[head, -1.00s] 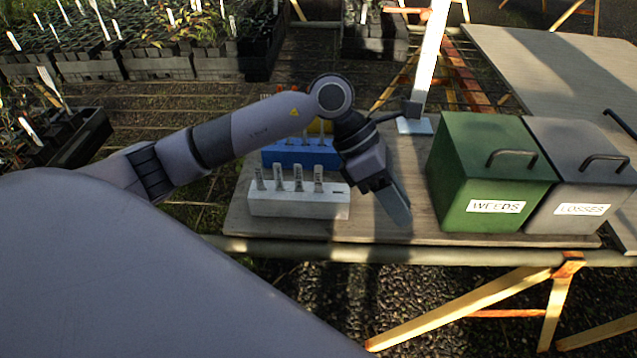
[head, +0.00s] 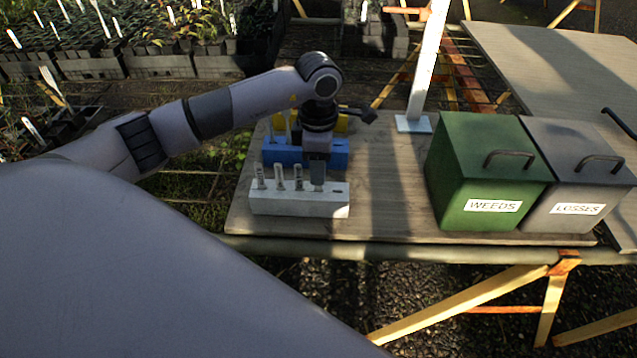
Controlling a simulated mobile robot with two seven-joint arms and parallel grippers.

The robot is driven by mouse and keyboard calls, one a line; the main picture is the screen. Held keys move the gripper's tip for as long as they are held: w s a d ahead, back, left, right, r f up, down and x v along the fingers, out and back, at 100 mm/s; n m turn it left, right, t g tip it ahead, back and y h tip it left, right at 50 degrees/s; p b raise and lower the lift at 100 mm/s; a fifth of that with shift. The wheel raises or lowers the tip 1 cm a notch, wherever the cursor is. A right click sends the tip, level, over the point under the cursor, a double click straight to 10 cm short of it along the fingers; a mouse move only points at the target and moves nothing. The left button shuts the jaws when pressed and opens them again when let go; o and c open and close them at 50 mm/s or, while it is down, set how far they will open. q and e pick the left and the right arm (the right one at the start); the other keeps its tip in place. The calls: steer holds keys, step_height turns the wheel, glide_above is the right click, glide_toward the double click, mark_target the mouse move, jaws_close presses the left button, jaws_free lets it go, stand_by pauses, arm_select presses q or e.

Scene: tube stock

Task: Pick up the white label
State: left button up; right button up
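Three white labels with dark marks, a left one (head: 260,177), a middle one (head: 279,177) and a right one (head: 298,177), stand upright in a white block (head: 290,206) on the wooden bench board. My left gripper (head: 318,184) points down at the right part of this block, just right of the third label. Its fingers cover the spot where a fourth label stood, so that label is hidden. I cannot tell whether the fingers are open or closed on it. A dark slot shows at the block's right end. My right gripper is out of view.
A blue block (head: 341,152) stands behind the white one, with yellow pieces behind it. A green WEEDS bin (head: 478,170) and a grey LOSSES bin (head: 575,175) stand at the right. A white post (head: 424,75) rises behind. The board (head: 385,200) between block and bins is clear.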

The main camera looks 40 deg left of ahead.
arm_select(q)
steer(key=shift+f, duration=0.2)
jaws_close()
steer(key=shift+r, duration=0.1)
